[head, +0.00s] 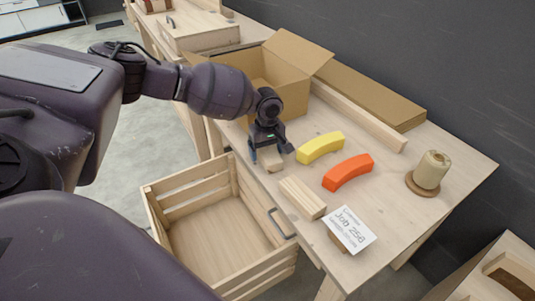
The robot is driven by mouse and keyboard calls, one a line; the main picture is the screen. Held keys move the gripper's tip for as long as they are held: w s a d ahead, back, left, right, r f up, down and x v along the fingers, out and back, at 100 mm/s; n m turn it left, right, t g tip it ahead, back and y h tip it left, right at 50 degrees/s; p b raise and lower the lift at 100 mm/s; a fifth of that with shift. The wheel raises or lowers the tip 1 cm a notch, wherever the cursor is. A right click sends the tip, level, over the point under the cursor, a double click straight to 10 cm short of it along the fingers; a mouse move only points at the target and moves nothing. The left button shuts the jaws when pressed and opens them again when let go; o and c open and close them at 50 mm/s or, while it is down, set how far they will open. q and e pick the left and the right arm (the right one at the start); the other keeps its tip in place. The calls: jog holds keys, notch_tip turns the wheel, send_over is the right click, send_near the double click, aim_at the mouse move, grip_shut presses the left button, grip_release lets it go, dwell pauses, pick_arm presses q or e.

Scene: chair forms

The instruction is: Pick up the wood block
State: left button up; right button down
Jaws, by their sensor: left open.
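My left gripper (268,157) points down near the left front edge of the wooden table (400,235). It is open, with its fingers just above or around a small pale wood block (272,166). The gripper hides part of this block, and I cannot tell whether the fingers touch it. A second pale wooden piece (302,197), with grooves along its top, lies apart to the right of the gripper. My right gripper is not in view.
A yellow arc (320,148) and an orange arc (348,173) lie right of the gripper. An open cardboard box (300,55) stands behind it. A job card (349,230) and a spool (432,170) are farther right. A slatted crate (190,172) stands below the table edge.

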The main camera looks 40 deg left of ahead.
pick_arm(q)
jog(key=shift+c, duration=0.5)
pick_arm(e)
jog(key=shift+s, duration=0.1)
pick_arm(q)
jog(key=c, duration=1)
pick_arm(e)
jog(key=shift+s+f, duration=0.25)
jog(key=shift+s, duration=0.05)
pick_arm(q)
jog(key=shift+o, duration=0.2)
jog(key=shift+r, duration=0.1)
